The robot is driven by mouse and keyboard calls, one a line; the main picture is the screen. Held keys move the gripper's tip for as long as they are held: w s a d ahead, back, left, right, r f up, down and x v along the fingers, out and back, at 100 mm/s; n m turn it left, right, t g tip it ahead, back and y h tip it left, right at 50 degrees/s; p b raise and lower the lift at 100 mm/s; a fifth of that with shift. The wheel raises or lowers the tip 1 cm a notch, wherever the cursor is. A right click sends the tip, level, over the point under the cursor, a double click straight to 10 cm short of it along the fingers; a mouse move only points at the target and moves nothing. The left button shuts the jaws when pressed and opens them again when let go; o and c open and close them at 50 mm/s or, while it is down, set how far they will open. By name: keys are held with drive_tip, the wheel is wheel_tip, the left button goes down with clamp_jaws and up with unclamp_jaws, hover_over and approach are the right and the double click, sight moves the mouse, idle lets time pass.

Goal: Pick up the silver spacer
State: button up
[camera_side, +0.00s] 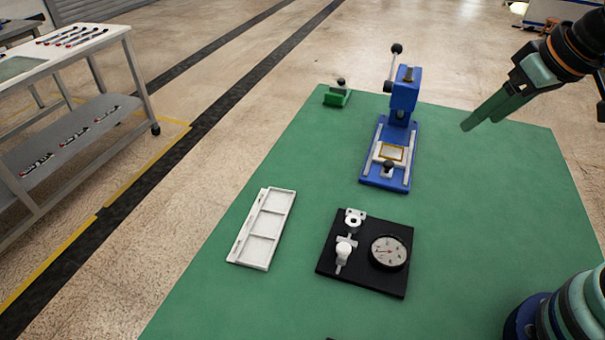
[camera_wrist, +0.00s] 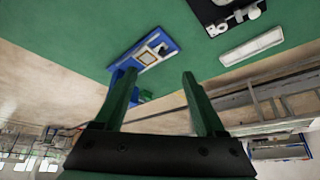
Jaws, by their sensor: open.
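I cannot single out the silver spacer with certainty in either view. A pale square piece with a gold-coloured edge (camera_side: 391,153) lies on the bed of the blue press (camera_side: 403,95). A small white ring-shaped part (camera_side: 354,217) sits on the black gauge plate (camera_side: 372,278). My gripper (camera_side: 480,121) is in the air at the upper right of the side view, apart from everything on the mat. In the wrist view, my gripper (camera_wrist: 159,74) shows its two green fingers spread, with nothing held. The blue press (camera_wrist: 165,46) appears beyond the fingers.
A white compartment tray (camera_side: 264,228) lies left of the gauge plate, its compartments seemingly empty. A dial gauge (camera_side: 389,251) sits on that plate. A small green block (camera_side: 337,97) stands at the back left. The green mat (camera_side: 480,230) is clear on the right. The press handle (camera_side: 393,66) stands tall.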

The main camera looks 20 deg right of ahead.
drive_tip(key=w+a+f+m+g, duration=0.3)
drive_tip(key=w+a, duration=0.2)
drive_tip(key=a, duration=0.2)
drive_tip(key=m+g, duration=0.2)
drive_tip(key=m, duration=0.2)
hover_over(353, 221)
wheel_tip(353, 221, down, 8)
drive_tip(key=f, duration=0.7)
drive_tip(key=shift+s+d, duration=0.15)
drive_tip(key=shift+d, duration=0.05)
drive_tip(key=shift+a+f, duration=0.15)
drive_tip(key=shift+f, duration=2.5)
clamp_jaws()
